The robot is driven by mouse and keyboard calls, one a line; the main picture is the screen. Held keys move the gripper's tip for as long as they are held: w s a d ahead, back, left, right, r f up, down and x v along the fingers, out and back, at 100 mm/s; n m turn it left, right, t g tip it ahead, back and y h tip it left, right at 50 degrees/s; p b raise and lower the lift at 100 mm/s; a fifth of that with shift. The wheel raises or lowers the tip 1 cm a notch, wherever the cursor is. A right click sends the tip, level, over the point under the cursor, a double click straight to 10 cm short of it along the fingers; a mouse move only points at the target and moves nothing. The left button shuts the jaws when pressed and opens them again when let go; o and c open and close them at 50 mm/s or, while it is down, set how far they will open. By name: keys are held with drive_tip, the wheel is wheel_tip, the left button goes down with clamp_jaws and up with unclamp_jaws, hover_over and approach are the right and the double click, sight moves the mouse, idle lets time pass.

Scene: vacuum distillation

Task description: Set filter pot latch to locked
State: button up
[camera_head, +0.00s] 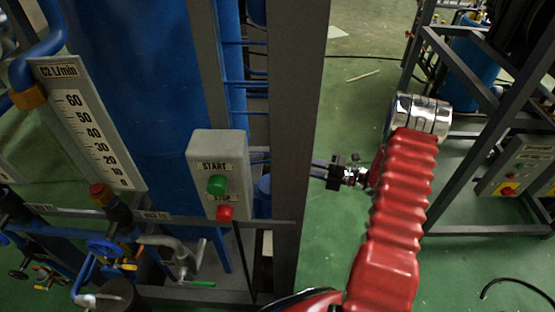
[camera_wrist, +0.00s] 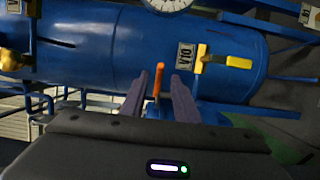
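In the wrist view, the two purple-grey fingers of my gripper (camera_wrist: 157,92) stand apart, with gaps on both sides of a thin upright orange lever (camera_wrist: 158,72). The lever shows between the fingertips; I cannot tell how deep it sits between them. It may be the filter pot latch, but no label confirms this. Behind it is a large blue vessel (camera_wrist: 100,45). In the head view, my gripper (camera_head: 317,170) reaches left past the end of my red arm, towards the grey upright post (camera_head: 297,110). The post hides what lies beyond the fingertips, including the lever.
A yellow-handled valve (camera_wrist: 226,61) beside a V10 plate (camera_wrist: 185,57) is to the right of the lever. A round gauge (camera_wrist: 168,3) is above. In the head view, a START/STOP box (camera_head: 217,172) stands left of the post. Green floor is open beyond my arm.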

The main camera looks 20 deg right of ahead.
drive_tip(key=x, duration=0.8)
clamp_jaws()
drive_tip(key=shift+f, duration=0.1)
idle(0.5)
